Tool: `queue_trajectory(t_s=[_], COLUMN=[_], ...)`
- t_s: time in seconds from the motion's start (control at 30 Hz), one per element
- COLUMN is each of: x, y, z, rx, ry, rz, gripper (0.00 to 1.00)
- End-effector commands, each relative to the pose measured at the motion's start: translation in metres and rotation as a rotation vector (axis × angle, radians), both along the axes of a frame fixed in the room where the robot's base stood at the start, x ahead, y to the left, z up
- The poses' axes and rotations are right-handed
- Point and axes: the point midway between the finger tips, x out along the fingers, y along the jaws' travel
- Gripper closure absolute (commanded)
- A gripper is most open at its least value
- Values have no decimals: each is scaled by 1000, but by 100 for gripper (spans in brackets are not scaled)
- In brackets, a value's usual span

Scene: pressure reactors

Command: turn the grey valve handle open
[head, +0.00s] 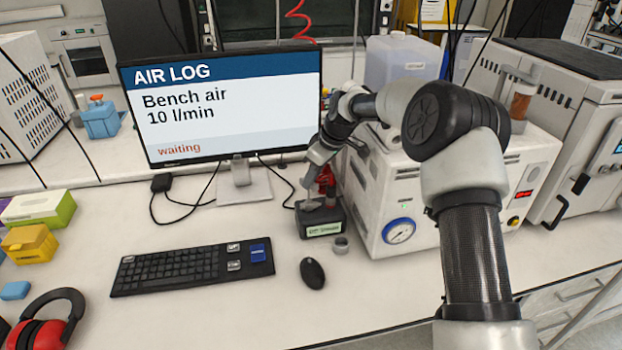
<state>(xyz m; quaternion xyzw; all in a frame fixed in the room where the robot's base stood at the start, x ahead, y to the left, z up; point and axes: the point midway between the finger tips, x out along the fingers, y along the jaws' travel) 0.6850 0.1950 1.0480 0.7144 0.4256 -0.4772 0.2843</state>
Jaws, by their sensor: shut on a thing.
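A dark valve block (322,218) with a green label on its front stands on the bench, right of the monitor's foot. The grey valve handle (311,204) shows only as a small grey piece on top of the block. A red part (327,177) stands up behind it. My gripper (316,187) reaches down from above onto the top of the block and is shut on the grey handle. The fingers are small here and hide part of the handle, so its exact angle cannot be told.
The monitor (233,104) reads "Bench air 10 l/min" and "waiting". A white unit with a gauge (399,231) stands close right of the block.

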Motion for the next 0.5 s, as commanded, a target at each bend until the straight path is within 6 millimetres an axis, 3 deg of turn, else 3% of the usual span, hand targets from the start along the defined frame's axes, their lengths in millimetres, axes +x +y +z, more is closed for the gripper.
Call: queue_trajectory(t_s=[0.2,0.23,0.33,0.5], x=[0,0,0,0], y=[-1,-1,-1,0], z=[0,0,0,0], rx=[-1,-1,-1,-1], ry=[0,0,0,0], rz=[-1,-1,-1,-1], gripper=[100,87,71,71])
